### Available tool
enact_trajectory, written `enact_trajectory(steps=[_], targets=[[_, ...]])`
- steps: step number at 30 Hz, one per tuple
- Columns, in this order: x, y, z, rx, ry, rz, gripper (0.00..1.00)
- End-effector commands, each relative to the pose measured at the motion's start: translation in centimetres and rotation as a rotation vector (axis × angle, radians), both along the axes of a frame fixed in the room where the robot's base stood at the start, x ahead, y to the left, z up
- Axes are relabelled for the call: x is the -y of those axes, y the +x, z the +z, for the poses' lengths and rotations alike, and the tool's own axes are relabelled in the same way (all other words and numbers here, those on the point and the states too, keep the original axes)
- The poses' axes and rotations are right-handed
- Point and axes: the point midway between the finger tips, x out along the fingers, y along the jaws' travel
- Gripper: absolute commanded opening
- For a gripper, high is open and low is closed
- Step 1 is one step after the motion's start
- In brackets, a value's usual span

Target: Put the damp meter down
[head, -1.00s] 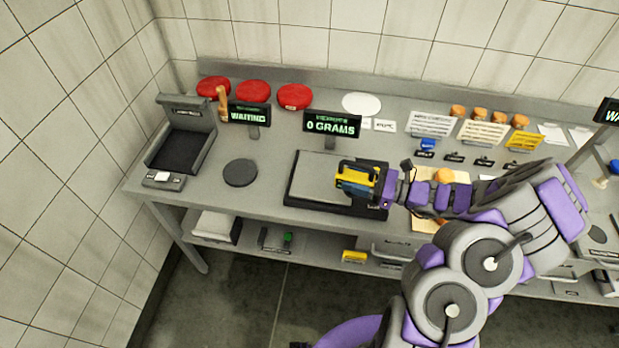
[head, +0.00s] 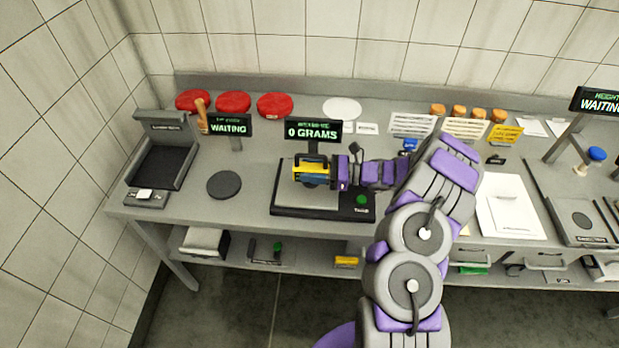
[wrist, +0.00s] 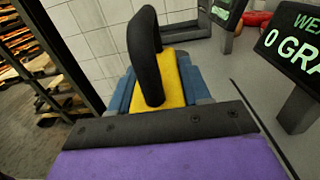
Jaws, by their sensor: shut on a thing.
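The scale display (head: 313,130) reads 0 GRAMS behind the plate. A dark round disc (head: 224,185) lies to the left, with bare worktop around it. Red cheese wheels (head: 232,102) line the back. A black-and-grey device (head: 161,160) stands at the left end.

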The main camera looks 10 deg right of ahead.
Motion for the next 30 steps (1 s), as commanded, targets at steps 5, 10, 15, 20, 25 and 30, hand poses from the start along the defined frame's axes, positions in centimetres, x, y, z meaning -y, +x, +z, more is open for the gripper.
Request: enact_trajectory(steps=[5,10,15,20,25,30], targets=[[-0.3,0.8,-0.2,0.002,0.0,0.0,0.07],[-0.4,0.8,-2.4,0.0,-0.001,0.0,0.07],[-0.5,0.8,-3.6,0.001,-0.001,-0.001,0.07],[-0.3,0.8,-3.5,0.002,-0.001,-0.001,0.07],[-0.2,0.8,-3.6,0.002,-0.001,0.0,0.53],[-0.3,0.8,-3.6,0.002,-0.001,0.0,0.69]])
